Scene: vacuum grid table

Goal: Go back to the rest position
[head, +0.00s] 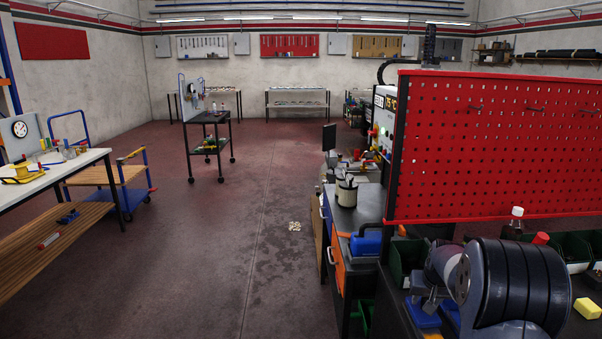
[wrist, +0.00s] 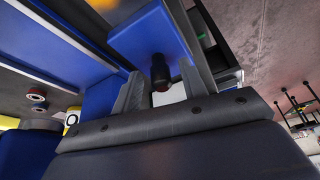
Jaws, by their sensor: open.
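My gripper (wrist: 163,88) shows in the wrist view with its two grey fingers spread apart. A blue block-like thing (wrist: 145,38) with a dark round knob (wrist: 160,70) appears beyond and between the fingers. I cannot tell how far it is from them, and I see no grip on it. In the head view my arm's dark, banded links fill the lower right corner, over the dark bench. The gripper's fingertips cannot be made out clearly there.
A red perforated panel (head: 490,145) stands behind my arm. A yellow block (head: 587,308) and green bins (head: 408,257) are close by on the bench. A blue-handled cart (head: 110,180) and a white-topped table (head: 70,172) stand at left. The middle floor is mostly clear.

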